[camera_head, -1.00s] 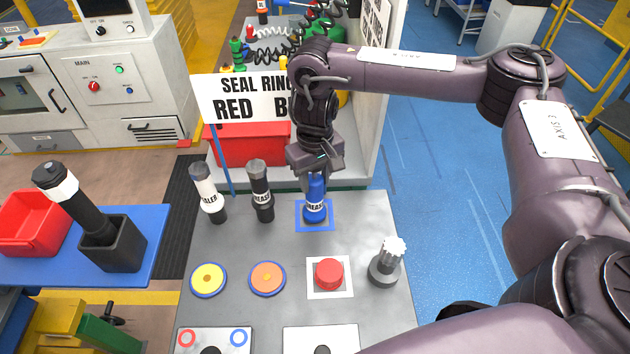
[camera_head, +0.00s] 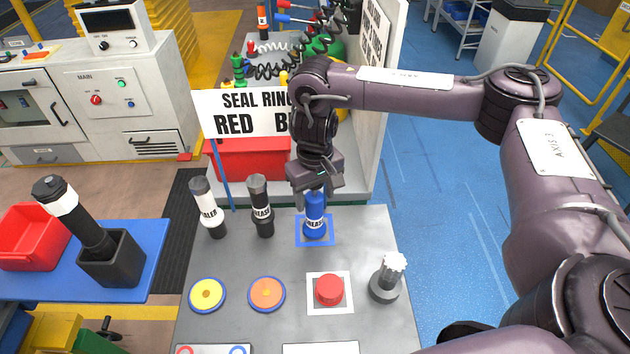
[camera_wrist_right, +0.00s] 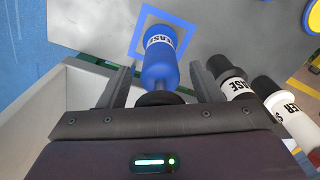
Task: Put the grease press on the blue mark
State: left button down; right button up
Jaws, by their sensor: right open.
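The blue grease press (camera_head: 315,218), with a white label, stands upright inside the blue square mark (camera_head: 299,243) on the grey table. My right gripper (camera_head: 318,190) is right above it, pointing down, with the press's top end at its jaws. In the right wrist view the open fingers (camera_wrist_right: 160,86) lie either side of the blue press (camera_wrist_right: 160,65), with a gap on each side. The blue mark (camera_wrist_right: 190,28) frames the base of the press there. My left gripper is not in view.
A black press (camera_head: 262,210) labelled grease and a white sealer bottle (camera_head: 208,210) stand left of the mark. Yellow (camera_head: 206,294) and orange (camera_head: 266,294) discs, a red button (camera_head: 329,289) and a grey post (camera_head: 387,280) are nearer. A sign (camera_head: 245,112) stands behind.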

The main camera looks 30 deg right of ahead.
notch_tip(320, 180, up, 12)
jog(key=shift+p, duration=1.1)
jog(key=shift+f, duration=0.1)
